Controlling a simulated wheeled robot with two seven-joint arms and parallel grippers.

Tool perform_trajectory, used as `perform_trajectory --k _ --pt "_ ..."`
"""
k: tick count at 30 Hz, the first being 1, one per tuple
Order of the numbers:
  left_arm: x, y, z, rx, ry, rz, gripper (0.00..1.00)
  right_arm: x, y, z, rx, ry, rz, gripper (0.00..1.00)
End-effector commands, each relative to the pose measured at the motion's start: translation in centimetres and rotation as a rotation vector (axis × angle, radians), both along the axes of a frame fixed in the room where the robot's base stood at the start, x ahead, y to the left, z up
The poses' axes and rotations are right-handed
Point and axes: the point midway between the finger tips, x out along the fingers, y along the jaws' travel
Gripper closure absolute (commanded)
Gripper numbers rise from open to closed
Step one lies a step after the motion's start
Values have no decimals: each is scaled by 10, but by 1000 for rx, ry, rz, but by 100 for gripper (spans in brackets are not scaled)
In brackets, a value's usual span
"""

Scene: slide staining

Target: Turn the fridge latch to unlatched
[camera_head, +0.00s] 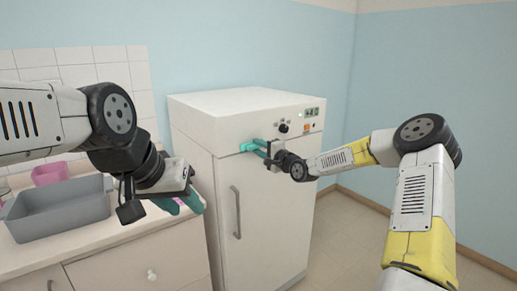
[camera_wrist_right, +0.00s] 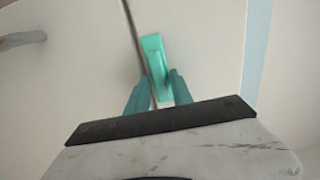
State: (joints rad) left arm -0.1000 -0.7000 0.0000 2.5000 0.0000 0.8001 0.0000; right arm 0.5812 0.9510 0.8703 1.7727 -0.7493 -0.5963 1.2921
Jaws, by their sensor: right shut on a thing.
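The white fridge (camera_head: 196,125) stands in the middle of the head view with its door closed. Its latch is a small teal-green bar (camera_head: 249,147) at the top of the front, by the seam above the door. In the right wrist view the latch (camera_wrist_right: 156,62) lies roughly along the dark seam, with its near end between my fingers. My right gripper (camera_head: 262,151) is shut on the latch; its fingers also show in the wrist view (camera_wrist_right: 158,92). My left gripper (camera_head: 187,207) is empty, its fingers apart, above the counter front, away from the fridge latch.
A grey tub (camera_head: 60,212) and a pink container (camera_head: 50,174) sit on the counter at left. The fridge has a vertical door handle (camera_head: 236,212), and a black knob (camera_head: 283,128) and display (camera_head: 311,112) above the door. The floor right of the fridge is clear.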

Motion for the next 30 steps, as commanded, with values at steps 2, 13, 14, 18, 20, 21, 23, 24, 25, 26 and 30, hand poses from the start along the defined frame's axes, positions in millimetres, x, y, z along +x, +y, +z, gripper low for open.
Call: perform_trajectory --k 2,13,14,18,20,21,23,24,25,26,30 --pt "0 0 0 0 0 0 64 0 0 -1 10 10 0 100" --pt "0 0 0 0 0 0 64 0 0 -2 20 18 -1 100" --pt "0 0 0 0 0 0 64 0 0 -2 20 18 -1 100" --pt "0 0 0 0 0 0 64 0 0 -2 20 18 -1 62" --pt "0 0 0 0 0 0 64 0 0 -1 19 18 -1 62" --pt "0 0 0 0 0 0 64 0 0 -1 20 17 -1 62" --pt "0 0 0 0 0 0 64 0 0 -1 19 16 0 62" --pt "0 0 0 0 0 0 64 0 0 -1 19 16 0 62" --pt "0 0 0 0 0 0 64 0 0 -1 19 16 0 62" --pt "0 0 0 0 0 0 64 0 0 -1 19 15 0 62" --pt "0 0 0 0 0 0 64 -5 -6 -1 18 16 -2 62"
